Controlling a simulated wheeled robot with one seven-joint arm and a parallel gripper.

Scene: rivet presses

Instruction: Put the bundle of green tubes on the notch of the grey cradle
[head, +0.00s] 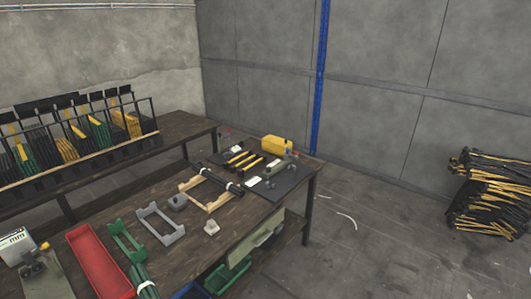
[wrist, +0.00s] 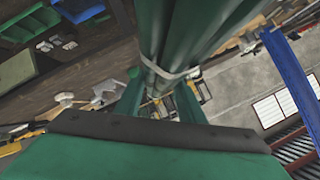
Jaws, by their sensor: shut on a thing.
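The bundle of green tubes (head: 146,284) shows at the bottom edge of the head view, with a white tie around it; its lower part is cut off. In the wrist view the bundle (wrist: 178,35) runs up from between the fingers of my gripper (wrist: 160,103), which is shut on it. My gripper is out of sight in the head view. The grey cradle (head: 173,237) lies empty on the table, up and to the right of the bundle and apart from it. Its notches are too small to make out clearly.
A green cradle (head: 123,247) and a red tray (head: 92,262) lie left of the grey cradle. A wooden cradle (head: 188,189) with black tubes stands beyond it. A rack of tubes (head: 75,140) stands on the back bench.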

